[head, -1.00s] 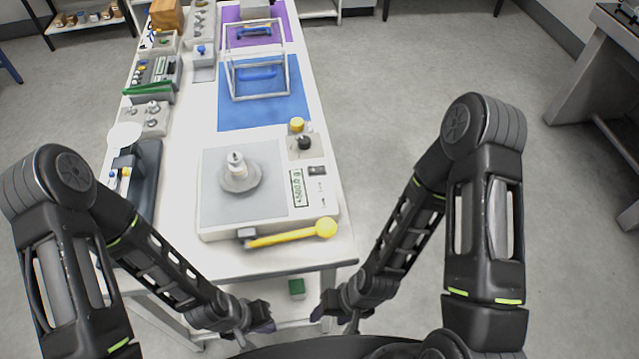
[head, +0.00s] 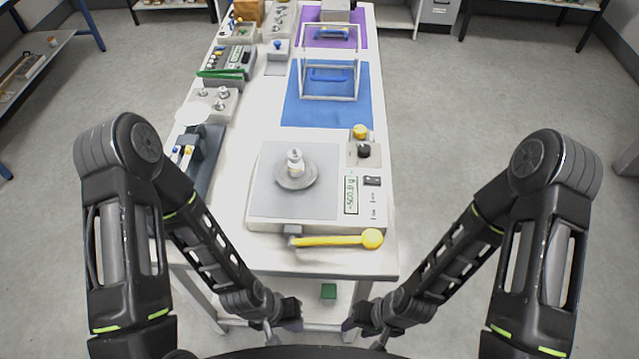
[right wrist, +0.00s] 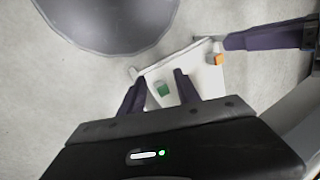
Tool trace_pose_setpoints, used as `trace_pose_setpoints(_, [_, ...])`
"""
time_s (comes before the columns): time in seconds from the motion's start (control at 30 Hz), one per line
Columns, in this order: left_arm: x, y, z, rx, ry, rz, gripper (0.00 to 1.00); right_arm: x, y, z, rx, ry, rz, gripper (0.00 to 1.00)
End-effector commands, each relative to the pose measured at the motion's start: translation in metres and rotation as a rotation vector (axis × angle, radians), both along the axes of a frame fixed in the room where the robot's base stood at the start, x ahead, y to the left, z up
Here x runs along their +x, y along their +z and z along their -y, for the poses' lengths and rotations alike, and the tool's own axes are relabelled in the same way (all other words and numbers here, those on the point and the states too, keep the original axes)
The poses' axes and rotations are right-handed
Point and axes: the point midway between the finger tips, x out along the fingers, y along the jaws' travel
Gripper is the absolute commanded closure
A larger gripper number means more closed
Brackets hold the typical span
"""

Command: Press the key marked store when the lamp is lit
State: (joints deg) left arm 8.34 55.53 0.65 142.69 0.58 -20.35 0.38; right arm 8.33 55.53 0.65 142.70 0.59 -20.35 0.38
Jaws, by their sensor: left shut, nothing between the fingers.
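A white weighing scale (head: 348,229) with a grey plate stands on the near part of the table. A small white bottle-shaped object (head: 295,160) stands on its round pan (head: 297,180). The scale's display (head: 350,195) shows digits too small to read surely. Right of it are a dark key (head: 372,181) and small marks that I cannot read. I cannot tell which is store or whether a lamp is lit. My left gripper (head: 290,324) is shut and empty, low before the table's near edge. My right gripper (head: 356,326) is open and empty beside it; the right wrist view shows its parted fingers (right wrist: 161,78).
A block with yellow and black knobs (head: 365,155) stands behind the display. A white frame (head: 329,98) stands on a blue mat (head: 300,112). A green block (head: 328,291) sits below the tabletop.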

Motion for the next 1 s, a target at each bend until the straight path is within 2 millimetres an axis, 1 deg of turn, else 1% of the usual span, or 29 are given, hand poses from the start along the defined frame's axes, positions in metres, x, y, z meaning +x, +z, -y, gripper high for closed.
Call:
trace_pose_setpoints(0.03, [0.0, 0.0, 0.0, 0.0, 0.0, 0.0, 1.0, 0.0, 0.0, 0.0, 0.0, 0.0, 0.0, 0.66])
trace_pose_setpoints(0.4, [0.0, 0.0, 0.0, 0.0, 0.0, 0.0, 1.0, 0.0, 0.0, 0.0, 0.0, 0.0, 0.0, 0.96])
trace_pose_setpoints(0.47, [0.0, 0.0, 0.0, 0.0, 0.0, 0.0, 1.0, 0.0, 0.0, 0.0, 0.0, 0.0, 0.0, 1.0])
trace_pose_setpoints(1.0, [0.0, 0.0, 0.0, 0.0, 0.0, 0.0, 1.0, 0.0, 0.0, 0.0, 0.0, 0.0, 0.0, 1.0])
